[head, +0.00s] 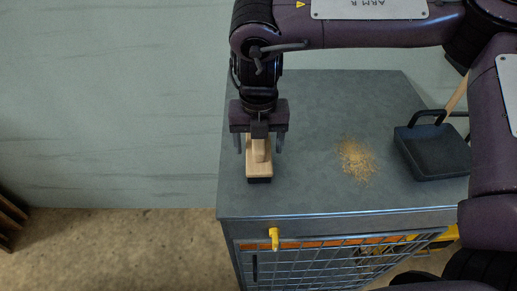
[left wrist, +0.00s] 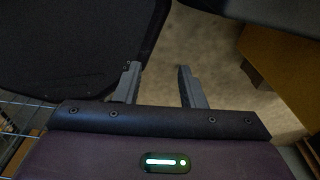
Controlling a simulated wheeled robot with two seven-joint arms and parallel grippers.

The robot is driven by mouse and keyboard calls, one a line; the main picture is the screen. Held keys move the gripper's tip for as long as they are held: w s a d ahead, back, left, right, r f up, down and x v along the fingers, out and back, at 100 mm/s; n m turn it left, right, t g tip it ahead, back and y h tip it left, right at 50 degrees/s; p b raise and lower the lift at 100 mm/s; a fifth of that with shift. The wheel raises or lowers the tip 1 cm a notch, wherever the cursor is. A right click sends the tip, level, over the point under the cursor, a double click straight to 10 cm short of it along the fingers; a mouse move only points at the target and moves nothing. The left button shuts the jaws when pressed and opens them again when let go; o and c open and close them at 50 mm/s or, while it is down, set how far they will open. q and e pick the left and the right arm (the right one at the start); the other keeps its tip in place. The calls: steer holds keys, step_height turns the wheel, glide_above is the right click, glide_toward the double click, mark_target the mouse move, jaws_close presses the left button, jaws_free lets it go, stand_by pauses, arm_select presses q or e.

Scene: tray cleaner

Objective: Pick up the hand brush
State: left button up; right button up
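The hand brush (head: 259,169) has a light wooden body and dark bristles at its near end. It lies near the left side of the grey cabinet top (head: 310,110). My right gripper (head: 259,148) points down over the brush. Its two fingers are spread, one on each side of the handle, with a gap visible on both sides. The gripper body hides the far end of the brush. My left gripper (left wrist: 160,80) shows only in the left wrist view, with its fingers apart and nothing between them.
A pile of tan crumbs (head: 357,160) lies right of the brush. A dark dustpan (head: 438,152) sits at the right of the top, partly behind my arm. A yellow hook (head: 274,238) sticks out from the cabinet's front. The top between brush and crumbs is clear.

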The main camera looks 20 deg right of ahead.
steer(key=c, duration=0.9)
steer(key=shift+r, duration=0.1)
steer(key=shift+c, duration=0.2)
steer(key=shift+w+r, duration=0.1)
steer(key=shift+r, duration=0.45)
step_height(320, 180, up, 19)
steer(key=p, duration=0.2)
steer(key=shift+f, duration=0.1)
